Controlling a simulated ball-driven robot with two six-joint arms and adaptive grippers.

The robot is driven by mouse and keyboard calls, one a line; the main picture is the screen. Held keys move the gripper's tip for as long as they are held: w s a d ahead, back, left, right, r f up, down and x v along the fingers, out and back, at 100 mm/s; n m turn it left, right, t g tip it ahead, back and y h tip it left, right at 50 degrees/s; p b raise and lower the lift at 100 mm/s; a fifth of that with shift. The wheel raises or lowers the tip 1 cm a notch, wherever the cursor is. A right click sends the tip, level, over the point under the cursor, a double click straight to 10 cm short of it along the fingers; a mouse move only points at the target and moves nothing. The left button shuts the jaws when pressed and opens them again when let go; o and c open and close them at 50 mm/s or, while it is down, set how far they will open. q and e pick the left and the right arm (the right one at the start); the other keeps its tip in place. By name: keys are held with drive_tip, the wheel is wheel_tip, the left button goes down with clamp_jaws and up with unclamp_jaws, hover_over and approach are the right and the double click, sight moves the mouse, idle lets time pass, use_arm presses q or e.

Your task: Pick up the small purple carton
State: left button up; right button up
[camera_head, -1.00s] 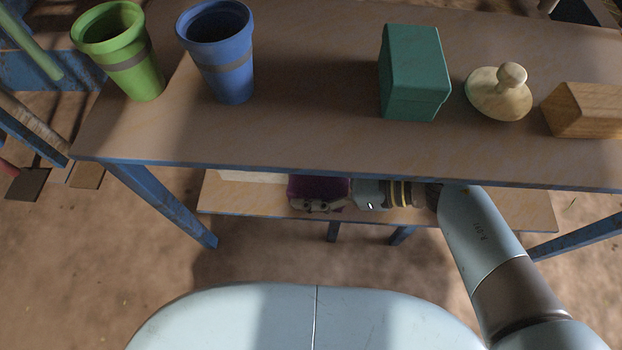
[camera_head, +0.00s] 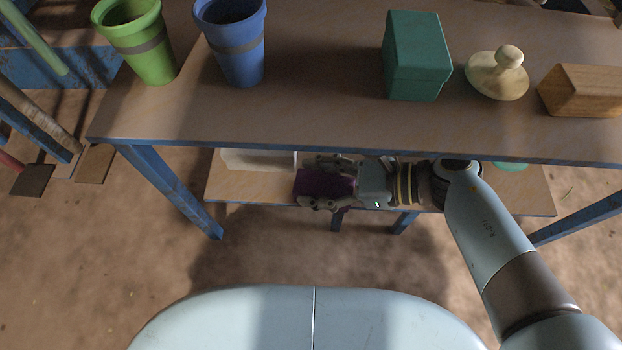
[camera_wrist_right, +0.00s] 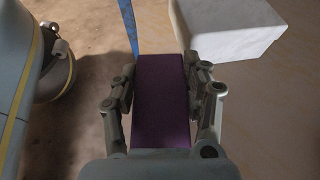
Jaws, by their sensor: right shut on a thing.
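The small purple carton (camera_head: 326,184) is at the lower shelf under the table. My right gripper (camera_head: 318,184) comes in from the right and is shut on the carton, with one finger along each long side. In the right wrist view the purple carton (camera_wrist_right: 161,100) lies between the two fingers of my right gripper (camera_wrist_right: 163,95). I cannot tell whether the carton touches the shelf. My left gripper is not in view.
The tabletop (camera_head: 310,120) overhangs the lower shelf (camera_head: 250,187). A white block (camera_head: 258,160) is just behind the carton, and also in the right wrist view (camera_wrist_right: 228,28). On top stand a green cup (camera_head: 140,45), blue cup (camera_head: 235,50), teal box (camera_head: 415,60), knobbed lid (camera_head: 497,78) and wooden block (camera_head: 585,92).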

drive_tip(key=shift+s, duration=0.2)
drive_tip(key=o, duration=1.5)
drive_tip(key=shift+d, duration=0.15)
drive_tip(key=v, duration=1.1)
drive_tip(key=shift+d+r, duration=0.2)
drive_tip(key=shift+d, duration=0.1)
drive_tip(key=shift+o, duration=0.3)
